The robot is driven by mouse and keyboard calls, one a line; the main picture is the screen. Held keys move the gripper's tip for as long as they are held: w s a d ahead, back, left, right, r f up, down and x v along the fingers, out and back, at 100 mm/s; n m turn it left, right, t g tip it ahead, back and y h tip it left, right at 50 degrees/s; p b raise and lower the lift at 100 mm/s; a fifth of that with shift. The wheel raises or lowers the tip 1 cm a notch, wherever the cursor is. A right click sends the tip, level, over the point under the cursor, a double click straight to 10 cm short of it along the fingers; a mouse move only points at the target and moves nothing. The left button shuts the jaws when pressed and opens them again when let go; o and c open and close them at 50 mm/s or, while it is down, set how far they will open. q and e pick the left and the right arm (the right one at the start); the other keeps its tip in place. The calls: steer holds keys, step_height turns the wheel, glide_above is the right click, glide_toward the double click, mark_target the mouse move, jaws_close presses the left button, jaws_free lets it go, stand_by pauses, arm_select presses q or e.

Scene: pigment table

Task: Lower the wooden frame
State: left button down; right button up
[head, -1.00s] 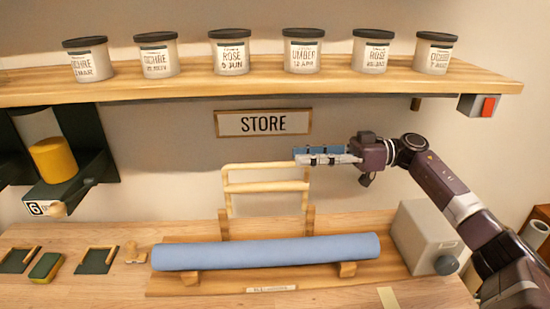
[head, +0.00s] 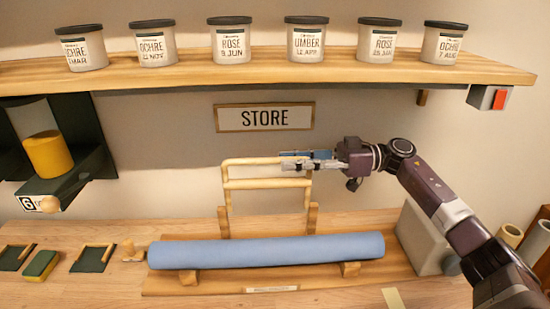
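The wooden frame (head: 265,184) stands upright at the back of the table, against the wall and behind the blue roll (head: 265,251). It has two pale crossbars between two side posts. My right gripper (head: 283,160) is at the right end of the frame's top bar and hides its top right corner. Its fingers point left, along the bar. I cannot tell whether they touch the bar or how far apart they are. My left gripper is not in view.
The blue roll lies across wooden rests on a board (head: 215,287). A grey box (head: 423,240) stands right of it, under my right arm. A shelf (head: 200,77) with several labelled jars runs above. A STORE sign (head: 264,117) hangs above the frame.

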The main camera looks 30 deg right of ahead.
mark_target(275, 161)
steer(key=p+x, duration=0.1)
steer(key=x, duration=0.3)
steer(key=shift+w+a, duration=0.1)
jaws_close()
stand_by(0.3)
